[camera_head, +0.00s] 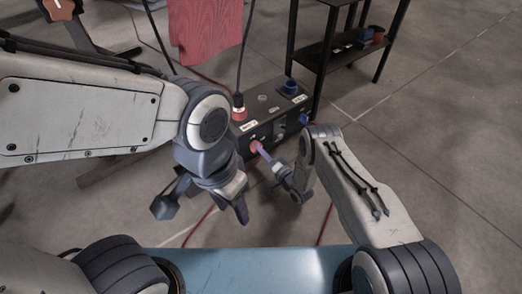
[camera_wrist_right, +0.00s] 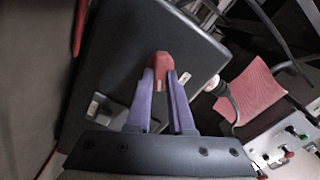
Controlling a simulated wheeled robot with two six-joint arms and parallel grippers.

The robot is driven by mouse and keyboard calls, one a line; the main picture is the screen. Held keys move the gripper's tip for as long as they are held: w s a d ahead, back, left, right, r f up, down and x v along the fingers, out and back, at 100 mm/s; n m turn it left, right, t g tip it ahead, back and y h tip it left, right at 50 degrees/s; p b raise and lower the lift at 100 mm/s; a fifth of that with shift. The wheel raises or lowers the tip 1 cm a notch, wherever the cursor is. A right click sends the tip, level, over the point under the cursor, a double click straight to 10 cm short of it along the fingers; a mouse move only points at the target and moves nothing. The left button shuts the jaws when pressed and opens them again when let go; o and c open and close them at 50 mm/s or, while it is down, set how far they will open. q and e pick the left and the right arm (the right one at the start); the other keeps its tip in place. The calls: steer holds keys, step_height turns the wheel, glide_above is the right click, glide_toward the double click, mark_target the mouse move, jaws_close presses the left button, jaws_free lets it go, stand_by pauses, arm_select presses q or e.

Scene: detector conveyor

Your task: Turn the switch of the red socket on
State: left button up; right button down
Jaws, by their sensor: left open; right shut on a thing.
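The black socket box (camera_head: 270,96) stands on the floor in the head view, and its dark face (camera_wrist_right: 125,40) fills much of the right wrist view. A red switch knob (camera_head: 255,146) is on its front side. My right gripper (camera_head: 262,150) is shut on this knob, and the knob (camera_wrist_right: 160,62) shows between its purple fingertips in the wrist view. A red plug (camera_head: 239,112) with a black cable stands on the box top, above the knob. My left gripper (camera_head: 203,207) is open and empty, to the lower left of the box.
A blue socket (camera_head: 290,87) is on the box top and a blue knob (camera_head: 304,119) on its front. A black shelf (camera_head: 330,50) stands behind the box. A red cloth (camera_head: 205,30) hangs at the back. Red cables lie on the floor. Floor at the right is clear.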

steer(key=m, duration=0.5)
steer(key=shift+s+f+m, duration=0.15)
steer(key=shift+f+m, duration=0.05)
steer(key=shift+m, duration=0.1)
stand_by(0.4)
steer(key=c, duration=0.8)
jaws_free()
steer(key=p+v, duration=0.5)
steer(key=v, duration=0.5)
steer(key=shift+s+d+p, duration=0.2)
steer(key=shift+p, duration=0.1)
